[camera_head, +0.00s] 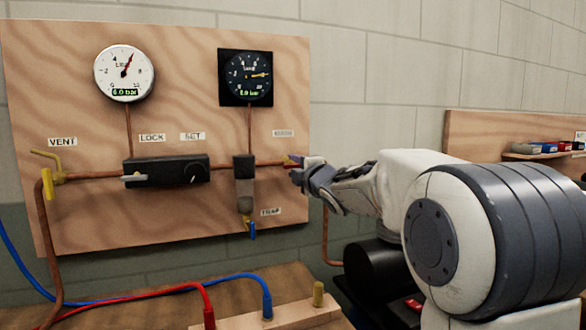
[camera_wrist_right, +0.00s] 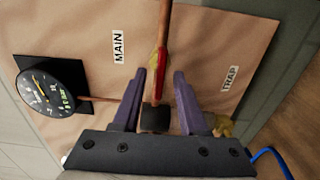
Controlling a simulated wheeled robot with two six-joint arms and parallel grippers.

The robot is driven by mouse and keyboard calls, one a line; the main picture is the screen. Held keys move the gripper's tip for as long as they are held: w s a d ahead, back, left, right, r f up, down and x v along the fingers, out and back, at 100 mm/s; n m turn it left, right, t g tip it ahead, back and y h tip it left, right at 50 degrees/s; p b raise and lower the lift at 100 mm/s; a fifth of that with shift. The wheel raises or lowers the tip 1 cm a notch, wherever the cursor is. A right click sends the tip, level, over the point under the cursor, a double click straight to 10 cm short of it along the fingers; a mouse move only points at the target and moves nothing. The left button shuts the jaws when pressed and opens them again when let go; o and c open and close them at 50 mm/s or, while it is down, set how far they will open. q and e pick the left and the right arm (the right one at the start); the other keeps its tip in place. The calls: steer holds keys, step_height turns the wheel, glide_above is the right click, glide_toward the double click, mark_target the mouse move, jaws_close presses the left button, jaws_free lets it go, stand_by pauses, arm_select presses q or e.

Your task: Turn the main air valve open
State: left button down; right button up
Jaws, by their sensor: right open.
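The main air valve has a red lever (camera_wrist_right: 162,62) and a bit of yellow body, seen in the right wrist view beside the "MAIN" label (camera_wrist_right: 118,46). The lever appears in line with the copper pipe (camera_wrist_right: 166,12). My right gripper (camera_wrist_right: 160,76) is open, with one purple finger on each side of the lever; I cannot tell whether either touches it. In the head view my right gripper (camera_head: 296,170) is at the valve, right of the filter (camera_head: 244,182), and hides most of it. My left gripper is not in view.
The wooden panel carries a white gauge (camera_head: 124,73), a black gauge (camera_head: 246,77), a black regulator block (camera_head: 166,170) and a yellow vent valve (camera_head: 50,178). The filter's yellow and blue drain hangs below. Red and blue hoses (camera_head: 150,292) cross the bench in front.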

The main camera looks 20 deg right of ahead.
steer(key=s, duration=0.9)
steer(key=shift+d, duration=0.15)
